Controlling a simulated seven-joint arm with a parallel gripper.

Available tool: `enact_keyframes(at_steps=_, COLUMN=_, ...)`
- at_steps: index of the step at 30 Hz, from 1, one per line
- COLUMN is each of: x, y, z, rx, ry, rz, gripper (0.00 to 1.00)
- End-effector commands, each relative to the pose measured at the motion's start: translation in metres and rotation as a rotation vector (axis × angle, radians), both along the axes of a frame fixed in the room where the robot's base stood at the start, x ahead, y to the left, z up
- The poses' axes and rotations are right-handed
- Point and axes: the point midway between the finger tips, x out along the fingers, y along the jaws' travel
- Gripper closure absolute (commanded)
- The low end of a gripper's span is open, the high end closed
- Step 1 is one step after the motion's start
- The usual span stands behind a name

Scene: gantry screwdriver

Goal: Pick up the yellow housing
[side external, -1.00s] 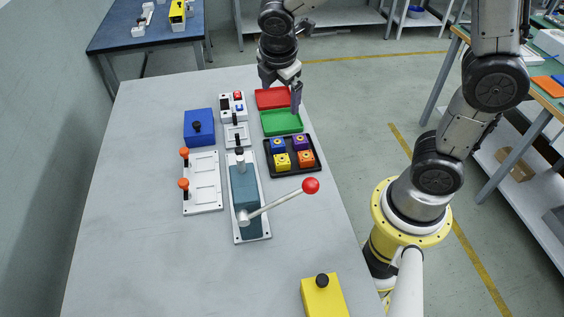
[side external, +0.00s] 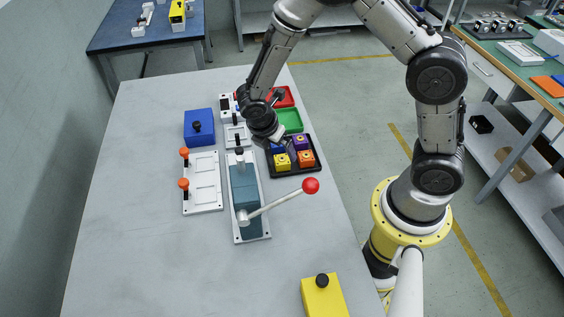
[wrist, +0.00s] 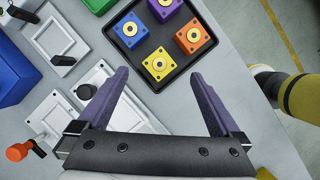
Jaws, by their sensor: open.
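The yellow housing (wrist: 158,64) is a small cube with a round ringed hole on top. It sits in the black tray (wrist: 147,84) with a blue housing (wrist: 129,29), a purple housing (wrist: 164,6) and an orange housing (wrist: 195,36). The yellow housing also shows in the side external view (side external: 282,162). My gripper (wrist: 160,78) is open and empty. In the wrist view its two purple-grey fingers lie apart, to the left and right of the yellow housing; their height above it is unclear. My wrist partly hides the tray's blue housing in the side external view.
A lever press with a red knob (side external: 311,185) stands in front of the tray. A white plate with orange-knobbed clamps (side external: 203,182) and a blue box (side external: 198,127) lie left. Green (side external: 290,120) and red trays sit behind. A yellow box (side external: 324,297) stands at the front table edge.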

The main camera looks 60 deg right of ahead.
Motion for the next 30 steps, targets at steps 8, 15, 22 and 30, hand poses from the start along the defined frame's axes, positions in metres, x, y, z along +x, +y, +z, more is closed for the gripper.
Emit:
enact_keyframes(at_steps=8, x=-0.001, y=-0.009, z=-0.027, rx=-0.001, ry=0.004, rz=-0.002, gripper=0.00)
enact_keyframes(at_steps=15, x=0.000, y=-0.018, z=-0.050, rx=0.000, ry=0.000, rz=-0.002, gripper=0.00)
enact_keyframes(at_steps=22, x=0.000, y=-0.018, z=-0.051, rx=0.000, ry=-0.001, rz=-0.001, gripper=0.00)
enact_keyframes(at_steps=30, x=0.000, y=-0.018, z=-0.051, rx=0.000, ry=-0.002, rz=-0.001, gripper=0.45)
